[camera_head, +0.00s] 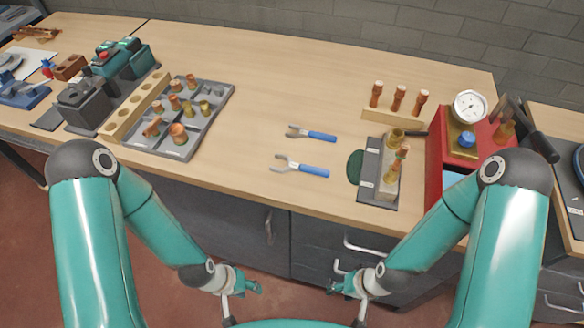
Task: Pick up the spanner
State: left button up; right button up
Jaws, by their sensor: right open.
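Two spanners with blue handles and grey open-ended jaws lie flat on the wooden bench. The farther spanner (317,136) is a little smaller in view; the nearer spanner (313,170) lies closer to the bench's front edge. Both have their jaws to the left. My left gripper (245,304) hangs below and in front of the bench edge, empty, with its fingers spread. My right gripper (346,304) is at a similar height to the right, open and empty. Both grippers are apart from the spanners.
A grey tray (212,126) of copper fittings and a wooden rack (128,118) stand left. A dark fixture with a brass valve (388,160), a green disc (354,167) and a red gauge unit (437,165) stand right. Bench around the spanners is clear. Drawer handles (362,246) project below.

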aim_at(301, 133)
jog(key=u, duration=1.9)
jog(key=i, duration=0.1)
jog(key=z, duration=3.25)
jog(key=k, duration=1)
jog(key=u, duration=0.85)
jog(key=i, duration=1)
